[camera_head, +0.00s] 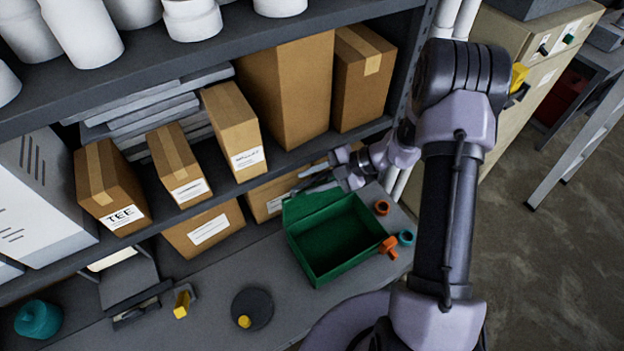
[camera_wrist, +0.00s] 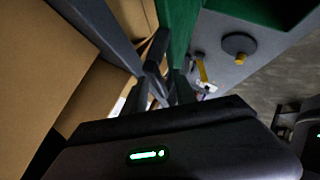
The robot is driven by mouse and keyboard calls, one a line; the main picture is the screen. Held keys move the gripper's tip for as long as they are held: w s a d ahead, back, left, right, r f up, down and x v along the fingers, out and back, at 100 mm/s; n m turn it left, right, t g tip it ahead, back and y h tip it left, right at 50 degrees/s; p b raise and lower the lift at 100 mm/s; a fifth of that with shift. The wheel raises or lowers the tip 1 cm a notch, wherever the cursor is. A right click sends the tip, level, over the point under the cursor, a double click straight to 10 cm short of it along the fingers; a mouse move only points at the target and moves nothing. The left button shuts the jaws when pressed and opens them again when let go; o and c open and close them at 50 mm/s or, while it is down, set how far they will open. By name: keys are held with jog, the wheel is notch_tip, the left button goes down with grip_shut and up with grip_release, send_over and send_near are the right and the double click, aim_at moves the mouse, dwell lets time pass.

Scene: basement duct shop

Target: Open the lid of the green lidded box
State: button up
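The green lidded box (camera_head: 352,258) stands on the grey bench, its inside showing empty. Its lid (camera_head: 312,203) is raised at the back edge, tilted up and back toward the shelf. My gripper (camera_head: 299,183) is at the lid's upper edge, behind the box opening, with its fingers apart. In the wrist view the fingers (camera_wrist: 160,92) are dark, and the green lid (camera_wrist: 178,35) is just beyond them. Whether a finger touches the lid cannot be told. Part of the box (camera_wrist: 265,10) shows at the top.
Cardboard boxes (camera_head: 205,228) stand close behind and left of the lid, under a shelf. An orange fitting (camera_head: 388,246), a teal ring (camera_head: 405,238) and a brown ring (camera_head: 381,207) lie right of the box. A dark disc (camera_head: 252,309) and yellow-ended piece (camera_head: 182,302) lie in front-left.

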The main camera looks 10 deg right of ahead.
jog(key=b+v, duration=0.2)
jog(key=v, duration=1.5)
jog(key=shift+d, duration=0.25)
